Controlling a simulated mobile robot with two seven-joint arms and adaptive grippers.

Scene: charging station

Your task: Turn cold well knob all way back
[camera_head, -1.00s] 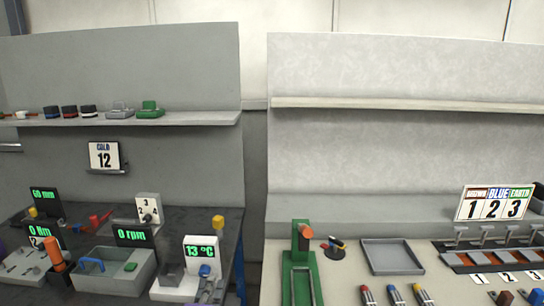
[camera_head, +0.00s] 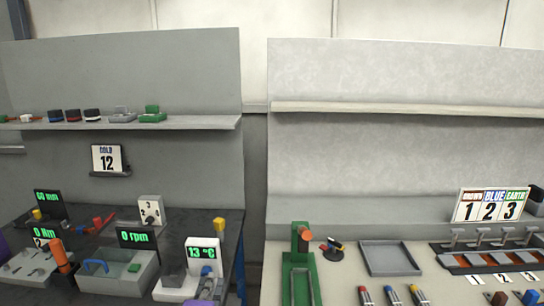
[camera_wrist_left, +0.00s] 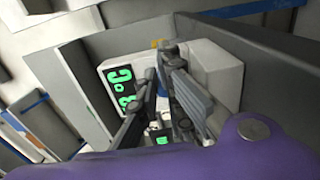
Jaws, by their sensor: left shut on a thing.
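The cold well is a white unit (camera_head: 176,290) with a dark display reading 13 °C in green (camera_head: 203,249), at the lower middle of the head view. Its blue knob (camera_head: 206,271) is on the front, partly hidden. My left gripper (camera_head: 208,287) is at the knob, seen only in part. In the left wrist view, my left gripper's grey fingers (camera_wrist_left: 163,78) are close together over the white unit, with a little blue of the knob (camera_wrist_left: 171,103) between them. The gripper is shut on the knob. My right gripper is not in view.
A grey bin with a blue handle (camera_head: 97,267) and a 0 rpm display (camera_head: 134,237) stand left of the cold well. A yellow-topped post (camera_head: 219,226) is behind it. A card reads COLD 12 (camera_head: 107,158). The right bench holds a green stand (camera_head: 301,262) and a grey tray (camera_head: 390,258).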

